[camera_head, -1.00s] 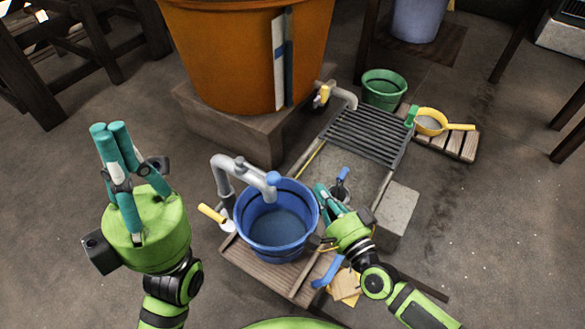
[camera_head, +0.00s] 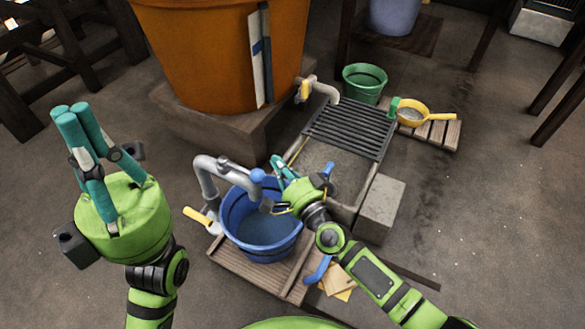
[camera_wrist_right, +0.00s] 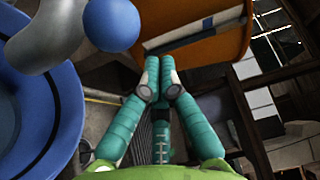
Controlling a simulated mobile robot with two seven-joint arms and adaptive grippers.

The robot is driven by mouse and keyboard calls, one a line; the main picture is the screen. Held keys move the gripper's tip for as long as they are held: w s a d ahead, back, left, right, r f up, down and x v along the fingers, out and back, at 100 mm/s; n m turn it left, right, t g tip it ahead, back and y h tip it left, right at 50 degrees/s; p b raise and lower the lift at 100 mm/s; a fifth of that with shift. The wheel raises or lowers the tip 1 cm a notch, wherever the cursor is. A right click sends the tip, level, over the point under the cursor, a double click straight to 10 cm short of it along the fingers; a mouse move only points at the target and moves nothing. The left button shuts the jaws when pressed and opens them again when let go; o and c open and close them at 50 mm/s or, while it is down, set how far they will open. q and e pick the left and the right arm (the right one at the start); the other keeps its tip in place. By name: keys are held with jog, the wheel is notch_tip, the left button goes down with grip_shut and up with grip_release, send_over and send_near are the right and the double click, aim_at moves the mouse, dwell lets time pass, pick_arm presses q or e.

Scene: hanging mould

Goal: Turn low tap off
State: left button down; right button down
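A grey pipe tap (camera_head: 203,172) with a blue ball knob (camera_head: 257,175) rises beside a blue bucket (camera_head: 262,252) and curves over its rim. A yellow lever (camera_head: 195,214) sits low at its left. A second tap (camera_head: 318,88) with a yellow handle (camera_head: 305,88) juts from the orange barrel. My right gripper (camera_head: 279,166) is over the bucket's right rim, just right of the blue knob. In the right wrist view its straight fingers (camera_wrist_right: 158,75) hold nothing, and the blue knob (camera_wrist_right: 111,25) is up and left of them. My left gripper (camera_head: 68,110) points up, empty, at the far left.
The orange barrel (camera_head: 205,55) stands on a stone block behind the taps. A grey block (camera_head: 381,208) lies right of the basin. Floor at right is clear.

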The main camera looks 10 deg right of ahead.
jog(key=shift+s+a, duration=0.65)
jog(key=shift+s, duration=0.15)
jog(key=shift+s+a+m+t+h+p, duration=0.25)
jog(key=shift+s+m+t+h+p, duration=0.15)
jog(key=shift+m+h+p, duration=0.25)
